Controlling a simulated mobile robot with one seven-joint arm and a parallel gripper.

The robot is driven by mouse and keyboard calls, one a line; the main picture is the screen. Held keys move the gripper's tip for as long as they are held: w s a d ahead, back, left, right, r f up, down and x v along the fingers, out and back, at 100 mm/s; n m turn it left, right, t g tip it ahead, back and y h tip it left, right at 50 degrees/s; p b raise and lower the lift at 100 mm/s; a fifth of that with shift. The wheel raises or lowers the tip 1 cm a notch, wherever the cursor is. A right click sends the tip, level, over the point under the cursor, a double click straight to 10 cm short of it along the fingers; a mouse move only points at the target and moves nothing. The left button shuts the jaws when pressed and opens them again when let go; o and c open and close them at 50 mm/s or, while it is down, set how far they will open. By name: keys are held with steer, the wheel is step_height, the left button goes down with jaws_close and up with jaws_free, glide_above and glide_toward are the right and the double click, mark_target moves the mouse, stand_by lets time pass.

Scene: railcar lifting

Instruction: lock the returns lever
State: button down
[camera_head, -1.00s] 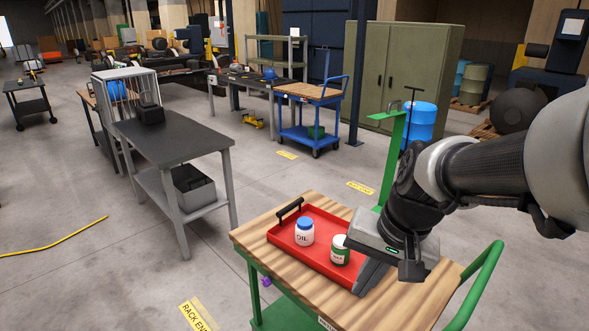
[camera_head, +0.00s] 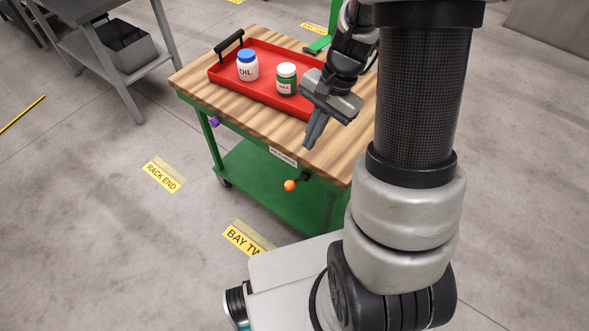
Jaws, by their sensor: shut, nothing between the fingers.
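A lever with an orange ball knob (camera_head: 289,186) and a dark arm sticks out from the front of the green cart (camera_head: 262,190), just below the wooden top. A small white label (camera_head: 283,156) sits on the top's front edge above it; its print is too small to read surely. My gripper (camera_head: 312,138) is shut and empty, pointing down over the front part of the cart top, above and slightly right of the knob and apart from it.
On the cart top, a red tray (camera_head: 222,78) holds a white OIL jar (camera_head: 247,65) with a blue lid and a green jar (camera_head: 287,79) with a white lid. A purple knob (camera_head: 214,121) is at the cart's left. A grey table (camera_head: 110,20) stands back left. Floor left is clear.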

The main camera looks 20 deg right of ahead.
mark_target(291, 182)
steer(key=b+x, duration=0.3)
steer(key=x, duration=1.1)
steer(key=shift+b, duration=0.3)
